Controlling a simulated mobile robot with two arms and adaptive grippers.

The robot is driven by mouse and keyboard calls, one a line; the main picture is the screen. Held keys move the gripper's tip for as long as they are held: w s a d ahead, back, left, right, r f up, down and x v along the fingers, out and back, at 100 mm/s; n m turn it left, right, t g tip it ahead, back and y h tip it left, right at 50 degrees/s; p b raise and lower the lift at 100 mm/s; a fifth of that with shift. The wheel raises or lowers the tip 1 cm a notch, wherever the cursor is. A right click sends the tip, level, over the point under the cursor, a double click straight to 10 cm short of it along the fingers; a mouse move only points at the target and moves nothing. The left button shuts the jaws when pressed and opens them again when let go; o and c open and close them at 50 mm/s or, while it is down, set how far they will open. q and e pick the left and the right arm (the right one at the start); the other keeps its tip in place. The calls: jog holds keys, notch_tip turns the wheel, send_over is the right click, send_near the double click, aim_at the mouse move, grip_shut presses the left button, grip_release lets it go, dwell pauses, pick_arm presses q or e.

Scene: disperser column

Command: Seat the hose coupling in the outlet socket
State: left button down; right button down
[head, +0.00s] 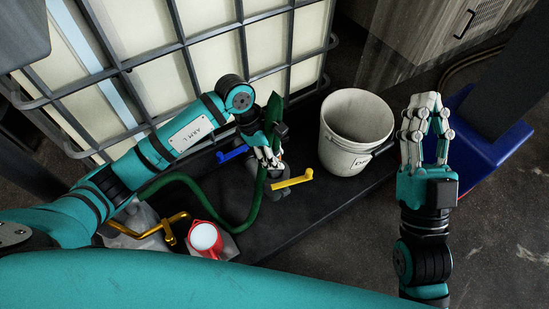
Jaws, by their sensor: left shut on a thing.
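My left gripper (268,160) is shut on the upper part of a green hose (254,212), just above a grey valve body. The coupling is not clearly visible; the fingers cover that part of the hose. Dark green hose also shows above the gripper. The grey valve body (258,187) has a yellow lever (293,181) and stands close below the fingers. I cannot make out the outlet socket or whether anything touches it. My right gripper (426,98) is open and empty, pointing up at the right, away from the hose.
A white bucket (343,158) stands right of the valve. A caged white tank (205,70) fills the back left. A blue lever (232,153), a yellow-orange handle (172,228) and a red cup (205,238) with white contents are nearby. A blue base (493,140) lies right.

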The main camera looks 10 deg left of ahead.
pick_arm(q)
jog(key=shift+f, duration=0.7)
pick_arm(e)
jog(key=shift+s+d+r+t+y, duration=0.15)
jog(key=shift+s+r+t+y, duration=0.35)
jog(key=shift+s+r+t, duration=0.3)
jog(key=shift+s, duration=0.15)
pick_arm(q)
jog(key=c, duration=1.2)
grip_release()
jog(key=shift+f, duration=0.1)
pick_arm(e)
jog(key=shift+s+r, duration=0.15)
jog(key=shift+r, duration=0.05)
